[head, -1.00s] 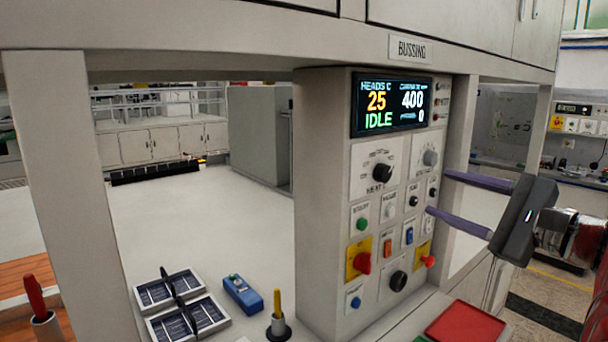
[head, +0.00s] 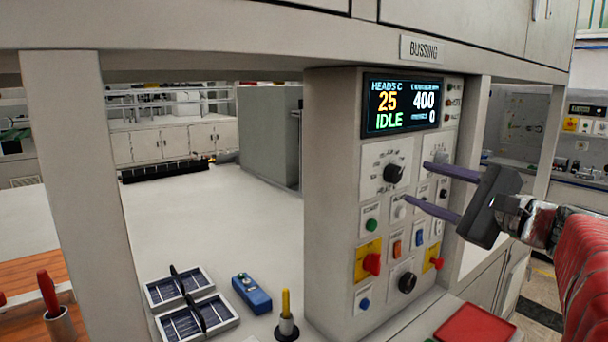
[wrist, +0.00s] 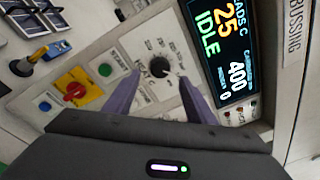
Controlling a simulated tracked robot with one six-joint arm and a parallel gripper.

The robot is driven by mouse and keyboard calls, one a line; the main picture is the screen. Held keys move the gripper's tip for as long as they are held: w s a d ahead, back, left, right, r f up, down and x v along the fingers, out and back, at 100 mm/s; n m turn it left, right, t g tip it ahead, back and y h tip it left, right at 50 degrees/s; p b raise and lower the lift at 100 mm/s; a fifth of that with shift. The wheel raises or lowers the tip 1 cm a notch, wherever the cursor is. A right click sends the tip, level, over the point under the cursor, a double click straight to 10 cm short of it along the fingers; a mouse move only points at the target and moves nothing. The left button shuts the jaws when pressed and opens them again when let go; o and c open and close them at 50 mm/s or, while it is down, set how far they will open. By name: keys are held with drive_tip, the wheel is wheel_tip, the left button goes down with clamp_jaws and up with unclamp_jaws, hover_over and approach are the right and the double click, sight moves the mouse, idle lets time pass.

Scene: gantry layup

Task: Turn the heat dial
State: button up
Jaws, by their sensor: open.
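The heat dial (head: 394,173) is a black round knob on a white plate on the upper left of the control panel, under the display. In the wrist view the heat dial (wrist: 159,67) shows ahead, between and beyond the two purple fingers. My gripper (head: 414,180) is open and empty, with its fingers pointing at the panel just right of the dial in the head view. In the wrist view my gripper (wrist: 152,84) has a finger on each side of the dial. I cannot tell how far the tips are from the panel.
The display (head: 402,104) reads 25, IDLE and 400. A red knob on a yellow plate (head: 371,264), a green button (head: 372,224) and a lower black knob (head: 407,282) sit below the dial. A red tray (head: 475,324), a blue device (head: 252,293) and solar cells (head: 192,303) lie on the bench.

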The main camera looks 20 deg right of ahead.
sight(397, 176)
drive_tip(key=shift+x, duration=3.3)
drive_tip(key=c, duration=1)
